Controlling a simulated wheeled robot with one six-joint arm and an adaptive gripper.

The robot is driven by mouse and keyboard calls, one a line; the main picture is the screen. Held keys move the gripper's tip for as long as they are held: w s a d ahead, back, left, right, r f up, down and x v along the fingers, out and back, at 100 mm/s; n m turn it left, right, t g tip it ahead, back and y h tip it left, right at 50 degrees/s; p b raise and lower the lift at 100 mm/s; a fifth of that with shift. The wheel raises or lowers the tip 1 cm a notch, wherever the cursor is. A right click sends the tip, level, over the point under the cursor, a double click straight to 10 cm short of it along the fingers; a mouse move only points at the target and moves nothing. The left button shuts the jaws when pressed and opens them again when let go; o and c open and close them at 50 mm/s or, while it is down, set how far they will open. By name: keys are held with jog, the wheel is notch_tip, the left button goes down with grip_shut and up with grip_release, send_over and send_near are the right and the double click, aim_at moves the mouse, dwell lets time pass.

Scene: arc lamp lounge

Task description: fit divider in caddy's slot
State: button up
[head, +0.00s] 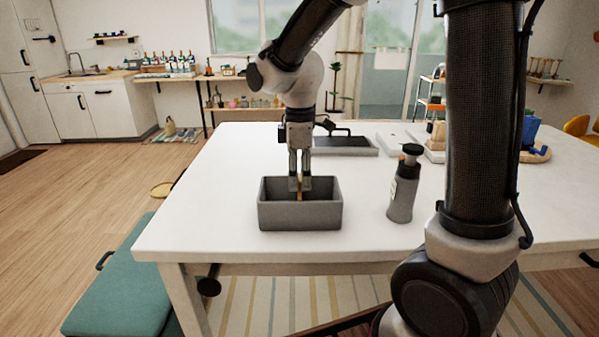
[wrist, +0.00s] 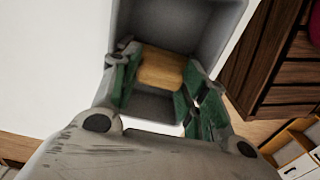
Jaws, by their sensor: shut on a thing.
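The caddy (head: 300,216) is a grey open box on the white table near its front edge. It also shows in the wrist view (wrist: 180,22). My gripper (head: 300,186) points down into the caddy and is shut on the divider (head: 299,190), a thin light-wood panel. In the wrist view the divider (wrist: 160,69) lies between the green-padded fingers, across the middle of the caddy with grey compartment space on both sides. The slot is hidden, and I cannot tell whether the divider's lower edge touches the caddy floor.
A grey bottle with a black top (head: 403,185) stands right of the caddy. A dark-topped grey tray (head: 344,145) lies behind it. Further right are a wooden board (head: 537,154) and a blue container (head: 530,130). The white table (head: 210,190) is clear left of the caddy.

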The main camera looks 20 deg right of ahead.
jog(key=o, duration=1.2)
notch_tip(320, 180, up, 12)
jog(key=shift+f, duration=0.1)
jog(key=s+d+m+t, duration=0.1)
jog(key=s+d+m, duration=0.3)
jog(key=s+d, duration=0.1)
jog(key=s+d+f+m+t, duration=0.1)
jog(key=s+d+m+t, duration=0.1)
jog(key=s+d+m, duration=0.3)
jog(key=s+d+f+m+t, duration=0.1)
jog(key=s+d+m, duration=0.4)
jog(key=s, duration=0.4)
